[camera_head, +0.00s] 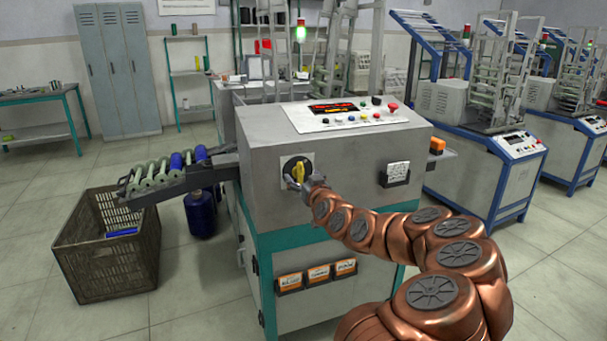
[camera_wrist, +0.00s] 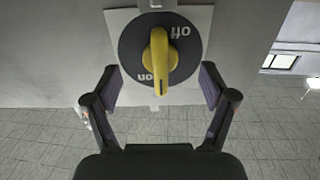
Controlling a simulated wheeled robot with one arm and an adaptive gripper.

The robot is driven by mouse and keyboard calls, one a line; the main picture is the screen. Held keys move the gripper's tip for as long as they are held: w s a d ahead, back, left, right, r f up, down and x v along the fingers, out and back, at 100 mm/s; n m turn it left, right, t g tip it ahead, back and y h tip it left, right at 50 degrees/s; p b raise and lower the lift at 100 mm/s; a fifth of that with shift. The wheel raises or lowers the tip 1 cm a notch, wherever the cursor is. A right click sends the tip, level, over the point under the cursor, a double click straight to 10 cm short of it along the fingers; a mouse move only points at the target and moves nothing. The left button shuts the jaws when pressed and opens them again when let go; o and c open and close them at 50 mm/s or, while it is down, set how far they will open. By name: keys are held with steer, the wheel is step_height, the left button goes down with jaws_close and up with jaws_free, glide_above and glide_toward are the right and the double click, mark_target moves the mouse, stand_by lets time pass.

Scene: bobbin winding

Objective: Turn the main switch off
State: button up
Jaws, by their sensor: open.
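The main switch is a yellow knob (camera_wrist: 158,58) on a round black dial (camera_wrist: 131,50) with a pale square plate. In the wrist view the dial's lettering is upside down, with "off" at the upper right and "on" at the lower left. The knob stands upright there, its lower end beside "on". In the head view the yellow knob (camera_head: 299,170) is on the grey machine's (camera_head: 262,160) front. My gripper (camera_wrist: 158,88) is open, one finger on each side of the knob with a gap at both sides. In the head view my gripper (camera_head: 301,184) is at the dial, partly covering it.
A chute with bobbins (camera_head: 163,178) juts from the machine's left side above a brown crate (camera_head: 105,262). A control panel (camera_head: 345,114) with buttons and a red display is on top. A paper holder (camera_head: 396,174) is right of the switch, orange-labelled boxes (camera_head: 318,273) below.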

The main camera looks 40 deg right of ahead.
steer(key=shift+b+x, duration=0.45)
steer(key=shift+x, duration=0.65)
stand_by(0.3)
steer(key=shift+c, duration=0.3)
steer(key=c, duration=1.5)
